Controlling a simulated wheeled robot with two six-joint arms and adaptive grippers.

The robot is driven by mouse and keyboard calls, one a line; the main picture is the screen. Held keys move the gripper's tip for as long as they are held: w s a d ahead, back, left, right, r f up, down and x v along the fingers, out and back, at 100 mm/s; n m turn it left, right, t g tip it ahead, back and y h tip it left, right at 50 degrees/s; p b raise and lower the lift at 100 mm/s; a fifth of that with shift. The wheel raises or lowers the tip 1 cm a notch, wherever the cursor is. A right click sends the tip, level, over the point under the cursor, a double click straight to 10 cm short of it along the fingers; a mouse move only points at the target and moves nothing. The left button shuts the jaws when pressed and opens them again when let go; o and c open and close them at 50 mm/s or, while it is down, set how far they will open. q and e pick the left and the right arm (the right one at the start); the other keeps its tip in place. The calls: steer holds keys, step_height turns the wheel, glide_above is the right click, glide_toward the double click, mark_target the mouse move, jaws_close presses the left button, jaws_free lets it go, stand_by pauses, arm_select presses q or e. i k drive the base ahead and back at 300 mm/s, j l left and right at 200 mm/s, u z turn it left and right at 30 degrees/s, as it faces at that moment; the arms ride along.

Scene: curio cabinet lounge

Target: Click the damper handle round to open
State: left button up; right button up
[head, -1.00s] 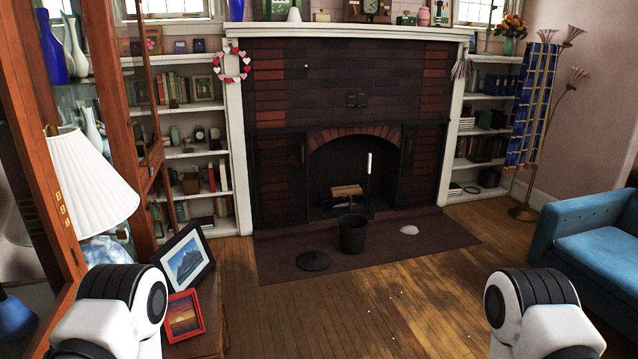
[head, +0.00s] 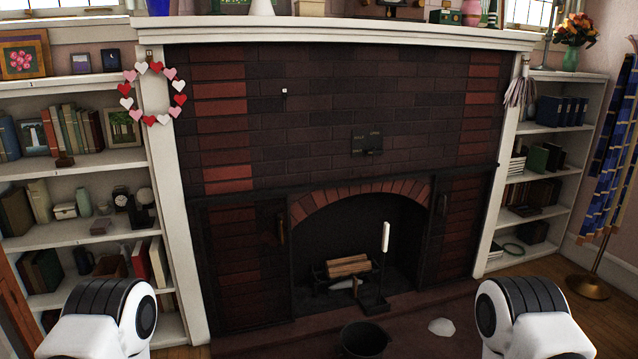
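A small dark plate (head: 367,143) is set on the brick chimney breast above the fireplace arch in the head view. It bears faint lettering, too small to read surely, and a dark piece on it looks like the damper handle; its setting cannot be told. The brick fireplace (head: 330,110) stands straight ahead. White and black parts of my two arms show at the lower left and lower right, well short of the plate. Neither gripper is in view.
A black bucket (head: 364,340) and a white heap (head: 441,327) are on the hearth. Logs (head: 348,266) and a stand with a white upright piece (head: 385,238) are at the firebox. Bookshelves (head: 80,232) flank the fireplace, and a heart wreath (head: 180,99) hangs left.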

mark_target(373, 150)
steer(key=i+l, duration=0.2)
steer(key=i, duration=0.2)
steer(key=i+l+z, duration=0.1)
steer(key=i, duration=0.3)
steer(key=i+l, duration=0.3)
steer(key=i, duration=0.15)
steer(key=i+l+z, duration=0.1)
steer(key=i, duration=0.3)
